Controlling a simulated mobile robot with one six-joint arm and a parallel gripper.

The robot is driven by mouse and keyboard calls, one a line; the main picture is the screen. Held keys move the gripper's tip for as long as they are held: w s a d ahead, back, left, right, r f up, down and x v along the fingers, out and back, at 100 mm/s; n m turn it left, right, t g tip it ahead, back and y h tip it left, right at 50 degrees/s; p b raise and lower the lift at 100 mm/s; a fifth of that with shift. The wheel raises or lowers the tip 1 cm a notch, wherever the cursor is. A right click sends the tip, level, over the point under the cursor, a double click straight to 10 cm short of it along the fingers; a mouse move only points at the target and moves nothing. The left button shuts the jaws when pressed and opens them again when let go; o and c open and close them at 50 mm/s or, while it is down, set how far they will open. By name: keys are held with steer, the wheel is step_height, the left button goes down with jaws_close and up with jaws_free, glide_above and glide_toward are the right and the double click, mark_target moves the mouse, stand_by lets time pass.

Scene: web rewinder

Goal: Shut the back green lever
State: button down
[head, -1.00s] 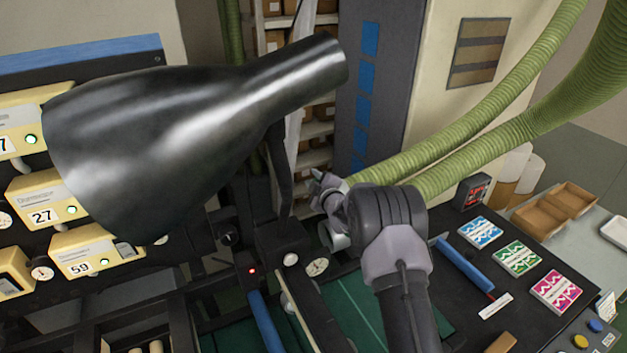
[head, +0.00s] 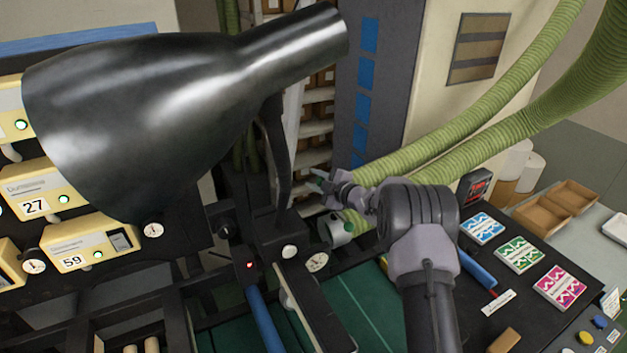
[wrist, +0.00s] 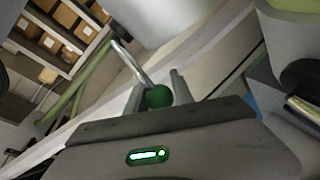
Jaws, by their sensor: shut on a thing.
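The green lever shows in the wrist view as a round green knob (wrist: 158,96) on a thin metal rod. The knob sits between the two fingers of my gripper (wrist: 157,92), which is shut on it. The rod runs up and left from the knob. In the head view my gripper (head: 320,181) is small, beside the machine's dark upright, and its fingers mostly hide the knob. A short pale cylinder with a green spot (head: 342,228) lies just below my gripper. I cannot tell from the head view how far the lever is turned.
A large dark metal cone (head: 150,120) fills the upper left. Ribbed green hoses (head: 470,150) pass behind my arm. A small gauge (head: 317,262) and a blue roller (head: 265,320) stand below left. Colour cards (head: 519,254) lie on the black table at right.

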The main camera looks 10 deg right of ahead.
steer(key=shift+s+d+n+g+y+b, duration=0.3)
steer(key=shift+s+n+g+y, duration=0.25)
steer(key=shift+n+g+y, duration=0.35)
steer(key=shift+s+d+n+g+y+b, duration=0.2)
steer(key=shift+s+n+g+y+b, duration=0.15)
steer(key=shift+s+n+g+y, duration=0.5)
steer(key=shift+w+y, duration=0.25)
steer(key=c, duration=1.1)
jaws_free()
steer(key=b+v, duration=0.2)
steer(key=v, duration=1.5)
steer(key=shift+s, duration=0.25)
steer(key=shift+d+f, duration=0.1)
